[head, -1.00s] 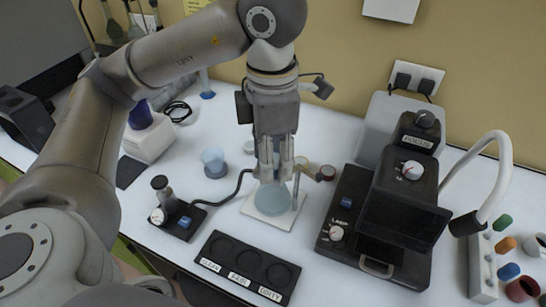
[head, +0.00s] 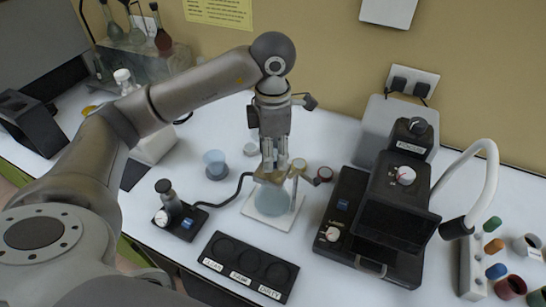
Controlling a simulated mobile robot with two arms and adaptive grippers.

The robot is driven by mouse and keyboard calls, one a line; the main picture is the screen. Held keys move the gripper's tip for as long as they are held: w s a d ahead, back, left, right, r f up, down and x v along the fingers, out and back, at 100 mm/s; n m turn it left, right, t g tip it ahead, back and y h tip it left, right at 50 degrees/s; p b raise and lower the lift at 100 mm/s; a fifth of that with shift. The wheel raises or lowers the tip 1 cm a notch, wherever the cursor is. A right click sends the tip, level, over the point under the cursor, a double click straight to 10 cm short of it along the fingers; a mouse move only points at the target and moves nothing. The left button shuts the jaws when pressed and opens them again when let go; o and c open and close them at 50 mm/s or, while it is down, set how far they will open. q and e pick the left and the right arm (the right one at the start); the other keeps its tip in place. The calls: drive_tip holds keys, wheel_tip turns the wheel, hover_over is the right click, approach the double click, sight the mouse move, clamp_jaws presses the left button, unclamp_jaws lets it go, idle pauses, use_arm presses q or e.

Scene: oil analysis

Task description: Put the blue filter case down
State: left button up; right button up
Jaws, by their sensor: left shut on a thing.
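My left gripper (head: 270,172) points straight down near the middle of the bench, its fingers close together. A pale blue, round, glassy thing (head: 272,198) shows just under the fingertips, over a white square plate (head: 251,207). It appears to be the blue filter case, with a tan part at its top beside the fingers. I cannot tell whether it touches the plate. My right gripper is not in view.
A black tray (head: 266,284) with three round recesses lies in front. A black lamp and focus instrument (head: 385,215) stands close on the right. Small round cases lie behind.

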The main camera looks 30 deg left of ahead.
use_arm(q)
drive_tip(key=shift+w+a+f, duration=0.25)
drive_tip(key=shift+w+f, duration=0.15)
drive_tip(key=shift+f, duration=0.15)
wheel_tip(320, 180, down, 3)
drive_tip(key=shift+w+r+p, duration=0.1)
drive_tip(key=shift+p, duration=1.05)
drive_tip(key=shift+a+f, duration=0.1)
drive_tip(key=shift+f, duration=0.15)
drive_tip(key=shift+f, duration=0.1)
drive_tip(key=shift+f, duration=0.15)
drive_tip(key=o, duration=0.6)
drive_tip(key=shift+c, duration=0.2)
